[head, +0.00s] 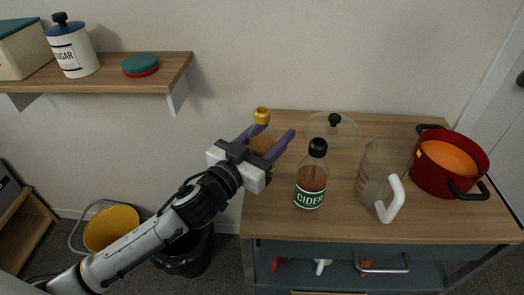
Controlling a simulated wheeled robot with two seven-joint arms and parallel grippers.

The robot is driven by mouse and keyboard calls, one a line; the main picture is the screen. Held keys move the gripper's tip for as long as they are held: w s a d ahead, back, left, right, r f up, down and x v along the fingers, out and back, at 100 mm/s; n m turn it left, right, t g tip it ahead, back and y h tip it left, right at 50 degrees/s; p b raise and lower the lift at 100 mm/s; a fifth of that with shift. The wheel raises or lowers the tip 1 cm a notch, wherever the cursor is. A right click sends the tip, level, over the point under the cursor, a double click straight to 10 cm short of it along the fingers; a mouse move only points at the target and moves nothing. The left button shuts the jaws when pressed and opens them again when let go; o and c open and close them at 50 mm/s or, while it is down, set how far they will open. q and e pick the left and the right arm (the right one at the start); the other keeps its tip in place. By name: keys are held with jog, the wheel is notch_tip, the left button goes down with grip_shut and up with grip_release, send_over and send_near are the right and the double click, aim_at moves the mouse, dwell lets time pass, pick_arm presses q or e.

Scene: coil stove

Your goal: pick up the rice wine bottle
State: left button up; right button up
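The bottle with a yellow cap (262,115) and amber contents, which I take to be the rice wine bottle, stands upright at the back left of the wooden counter. My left gripper (277,131) is in front of it and hides much of its body. Its two purple fingers are spread apart, and amber shows between them. I cannot tell whether a finger touches the bottle. A dark-capped bottle labelled CIDER (311,178) stands to the right, close to the right finger. My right gripper is not in view.
On the wooden counter (330,228) are a glass lid (347,128), a clear jug with a white handle (370,170) and a red pot (426,178). A wall shelf (110,80) holds a sugar jar (73,50). Bins (112,222) stand below, left of the counter.

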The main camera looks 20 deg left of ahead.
pick_arm(q)
jog(key=c, duration=0.4)
jog(key=shift+r, duration=0.15)
jog(key=shift+c, duration=0.8)
notch_tip(320, 180, up, 10)
jog(key=p, duration=0.2)
